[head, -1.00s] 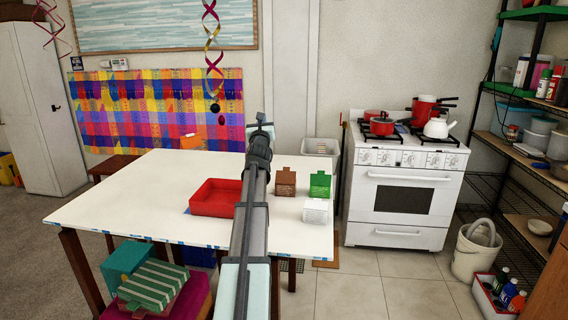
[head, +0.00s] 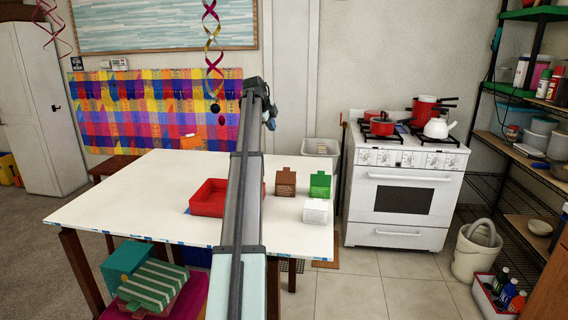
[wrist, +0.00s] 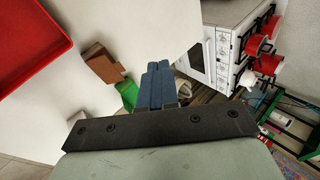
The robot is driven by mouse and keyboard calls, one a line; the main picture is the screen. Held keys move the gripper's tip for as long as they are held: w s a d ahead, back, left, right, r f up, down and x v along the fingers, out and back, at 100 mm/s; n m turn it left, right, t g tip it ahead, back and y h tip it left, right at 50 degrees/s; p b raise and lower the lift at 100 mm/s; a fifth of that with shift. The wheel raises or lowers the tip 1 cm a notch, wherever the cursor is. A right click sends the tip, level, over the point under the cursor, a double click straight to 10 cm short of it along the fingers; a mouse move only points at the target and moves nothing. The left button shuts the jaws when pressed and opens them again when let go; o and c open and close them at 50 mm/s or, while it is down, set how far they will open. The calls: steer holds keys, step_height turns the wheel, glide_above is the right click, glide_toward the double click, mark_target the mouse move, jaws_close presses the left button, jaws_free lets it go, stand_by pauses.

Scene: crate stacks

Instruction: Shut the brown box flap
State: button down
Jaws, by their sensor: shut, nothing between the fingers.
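The brown box (head: 286,190) stands on the white table, and its flap (head: 286,176) is raised upright at the back. The box also shows in the wrist view (wrist: 101,66), left of my fingers. My gripper (wrist: 158,68) is shut and empty, its two blue-grey fingers together. In the head view, my gripper (head: 270,119) is up above the table's far side, apart from the brown box. The arm crosses the table to the left of the box.
A green box (head: 320,186) with a raised flap stands just right of the brown box, and a white box (head: 316,211) is in front of it. A red tray (head: 208,198) lies left, partly behind my arm. The table's (head: 130,190) left part is clear.

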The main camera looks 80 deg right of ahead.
steer(key=s+a+f+n+g+y, duration=0.1)
steer(key=s+a+f+n+y, duration=0.2)
steer(key=a, duration=0.4)
steer(key=y, duration=0.1)
glide_above(287, 169)
steer(key=w+a, duration=0.1)
steer(key=a, duration=0.1)
step_height(287, 169, down, 10)
steer(key=shift+f, duration=0.2)
steer(key=shift+d+f, duration=0.5)
steer(key=shift+f, duration=0.2)
